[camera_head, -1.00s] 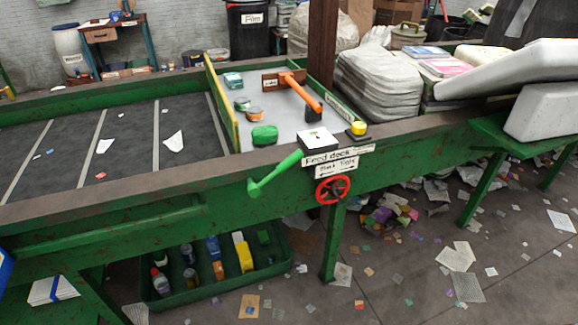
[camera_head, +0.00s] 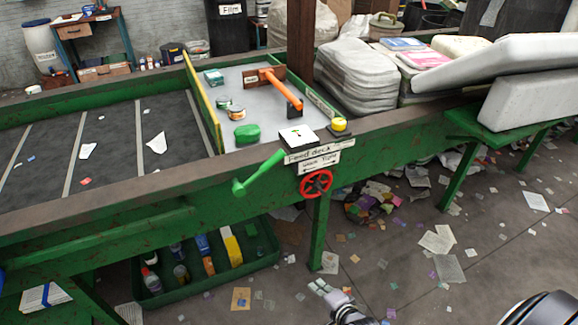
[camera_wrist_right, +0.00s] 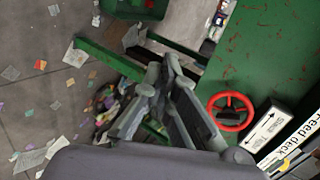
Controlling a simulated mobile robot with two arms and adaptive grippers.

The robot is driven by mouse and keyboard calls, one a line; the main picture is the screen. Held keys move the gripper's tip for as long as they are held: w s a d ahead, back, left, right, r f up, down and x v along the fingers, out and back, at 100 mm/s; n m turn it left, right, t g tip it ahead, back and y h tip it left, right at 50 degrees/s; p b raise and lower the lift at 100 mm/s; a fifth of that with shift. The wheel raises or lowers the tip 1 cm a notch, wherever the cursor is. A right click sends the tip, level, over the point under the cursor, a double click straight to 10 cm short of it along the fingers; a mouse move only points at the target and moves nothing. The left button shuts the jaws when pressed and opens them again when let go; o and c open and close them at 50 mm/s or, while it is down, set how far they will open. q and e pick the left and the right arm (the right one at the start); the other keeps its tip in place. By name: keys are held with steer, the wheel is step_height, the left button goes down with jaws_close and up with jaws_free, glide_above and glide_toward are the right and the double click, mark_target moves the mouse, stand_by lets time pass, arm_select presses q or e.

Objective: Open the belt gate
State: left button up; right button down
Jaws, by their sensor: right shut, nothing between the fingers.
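A yellow-edged upright board (camera_head: 203,103), which looks like the belt gate, stands across the belt between the dark belt surface (camera_head: 105,145) and the grey feed deck (camera_head: 262,104). A red handwheel (camera_head: 316,184) is on the green front side below the "Feed deck" sign (camera_head: 312,152); it also shows in the right wrist view (camera_wrist_right: 231,111). A green lever (camera_head: 259,172) slants down-left beside the sign. An orange lever (camera_head: 281,89) lies over the deck. My right gripper (camera_head: 332,291) is shut and empty, low in front of the frame, apart from the wheel. My left gripper is out of view.
A yellow-topped button (camera_head: 339,125) and a small white panel (camera_head: 298,136) sit on the rail. Cans and a green lump (camera_head: 247,133) lie on the deck. A green bin (camera_head: 262,246) stands under the belt. Paper scraps litter the floor.

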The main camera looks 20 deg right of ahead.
steer(key=w+r+m+t, duration=0.2)
steer(key=w+r+m, duration=0.1)
steer(key=r, duration=0.6)
steer(key=w+d+r+m+t+p, duration=0.1)
steer(key=w+r+m+t, duration=0.1)
steer(key=r+m, duration=0.3)
steer(key=w+r+m+t+p, duration=0.1)
steer(key=w+r+m+t, duration=0.1)
steer(key=r, duration=1.2)
steer(key=shift+w+d+m, duration=0.3)
steer(key=shift+w+m, duration=0.6)
steer(key=shift+m, duration=0.1)
steer(key=w+a+r+p, duration=0.1)
steer(key=w+p, duration=0.1)
steer(key=w, duration=0.3)
steer(key=w+a+r+p, duration=0.1)
steer(key=w+r+p, duration=0.1)
steer(key=w, duration=0.3)
steer(key=shift+w+a+r, duration=0.25)
steer(key=shift+w, duration=0.15)
